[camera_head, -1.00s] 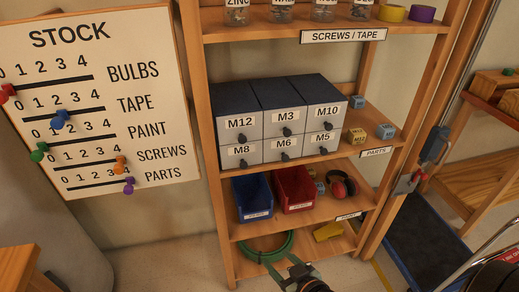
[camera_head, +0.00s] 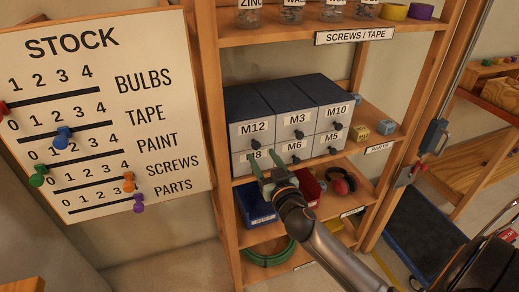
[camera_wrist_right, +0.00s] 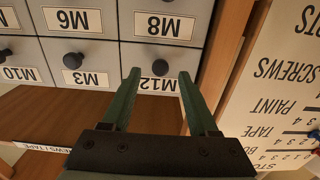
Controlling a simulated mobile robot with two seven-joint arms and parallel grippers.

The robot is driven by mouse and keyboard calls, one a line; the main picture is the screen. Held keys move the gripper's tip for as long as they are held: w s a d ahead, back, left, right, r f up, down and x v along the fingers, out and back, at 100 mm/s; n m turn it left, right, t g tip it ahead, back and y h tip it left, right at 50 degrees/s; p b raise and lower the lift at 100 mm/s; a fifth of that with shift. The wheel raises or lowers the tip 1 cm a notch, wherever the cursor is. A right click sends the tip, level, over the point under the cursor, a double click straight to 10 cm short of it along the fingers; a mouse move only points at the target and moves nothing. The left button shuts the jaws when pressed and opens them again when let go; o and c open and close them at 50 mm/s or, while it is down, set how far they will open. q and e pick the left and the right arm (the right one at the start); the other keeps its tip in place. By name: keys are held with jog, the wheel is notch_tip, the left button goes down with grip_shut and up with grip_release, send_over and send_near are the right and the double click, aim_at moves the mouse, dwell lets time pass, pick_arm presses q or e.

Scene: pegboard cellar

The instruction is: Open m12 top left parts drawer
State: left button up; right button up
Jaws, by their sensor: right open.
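The M12 drawer (camera_head: 240,134) is the top left one of the grey parts cabinet and looks shut, flush with its neighbours. In the right wrist view, which is upside down, its front (camera_wrist_right: 140,58) carries a dark round knob (camera_wrist_right: 160,67) above the M12 label. My right gripper (camera_head: 263,157) is open and empty in front of the cabinet's left column, near the M8 drawer in the head view. In the wrist view the two green fingers (camera_wrist_right: 158,76) point at the M12 front, with the knob seen between their tips; contact cannot be told. My left gripper is out of view.
The M3 drawer (camera_head: 296,121) and M8 drawer (camera_head: 239,165) adjoin M12. A wooden shelf post (camera_head: 219,120) stands close to the left. Blue (camera_head: 257,205) and red (camera_head: 308,187) bins sit on the shelf below. A stock board (camera_head: 100,110) hangs further left.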

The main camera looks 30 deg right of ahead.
aim_at(257, 148)
jog(key=shift+x, duration=1.6)
jog(key=shift+a, duration=0.1)
grip_shut()
